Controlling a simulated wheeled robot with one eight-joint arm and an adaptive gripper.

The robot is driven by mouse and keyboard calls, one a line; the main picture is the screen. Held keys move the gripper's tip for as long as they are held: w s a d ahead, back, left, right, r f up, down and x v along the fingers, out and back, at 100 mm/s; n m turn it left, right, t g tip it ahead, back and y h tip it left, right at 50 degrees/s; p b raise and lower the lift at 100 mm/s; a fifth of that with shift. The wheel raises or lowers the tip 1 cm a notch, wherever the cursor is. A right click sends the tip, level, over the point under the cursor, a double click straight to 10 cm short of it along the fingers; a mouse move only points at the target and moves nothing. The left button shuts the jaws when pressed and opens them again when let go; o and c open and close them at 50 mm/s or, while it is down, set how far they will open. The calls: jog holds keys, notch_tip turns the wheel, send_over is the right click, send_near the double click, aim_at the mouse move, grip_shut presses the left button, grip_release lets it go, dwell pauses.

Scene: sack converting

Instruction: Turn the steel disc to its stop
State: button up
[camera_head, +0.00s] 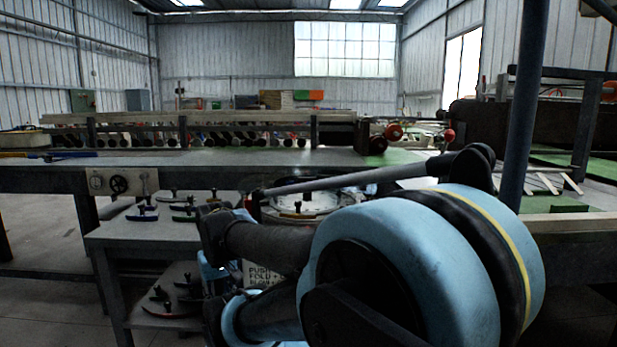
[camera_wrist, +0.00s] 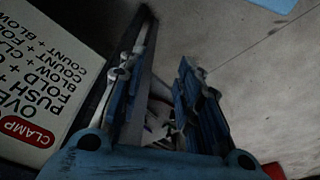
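A round, pale metal top (camera_head: 312,203) with a dark knob on it shows in the head view, partly hidden behind my arm; it looks like the steel disc, but I cannot be sure. A small dark handwheel (camera_head: 118,184) sits on a plate at the bench front, to the left. My gripper (camera_wrist: 158,72) is in the wrist view with its two blue-grey fingers apart and nothing seen held between them. It points at grey floor beside a white sign. No disc is clear in the wrist view. In the head view my arm mostly hides the gripper.
The white sign (camera_wrist: 40,65) with black text and a red CLAMP label is close left of my gripper. A low side table (camera_head: 125,232) carries several dark clamps. The long bench (camera_head: 220,158) runs behind. A dark blue post (camera_head: 528,90) stands at right.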

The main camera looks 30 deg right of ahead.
jog(key=w+d+r+m, duration=0.4)
jog(key=w+r, duration=0.1)
jog(key=r, duration=0.4)
jog(key=w+d+r+m, duration=0.3)
jog(key=w+r, duration=0.2)
jog(key=r, duration=0.3)
jog(key=w+d+r+m+g, duration=0.1)
jog(key=w+d+r+m, duration=0.5)
jog(key=d+r, duration=0.4)
jog(key=w+d+r+m+g, duration=0.1)
jog(key=w+d+r+m, duration=0.5)
jog(key=d+r, duration=0.45)
jog(key=d+r+m, duration=0.3)
jog(key=d+m, duration=0.3)
jog(key=d, duration=0.8)
jog(key=f, duration=1.7)
jog(key=shift+w+a, duration=0.1)
jog(key=shift+w, duration=0.25)
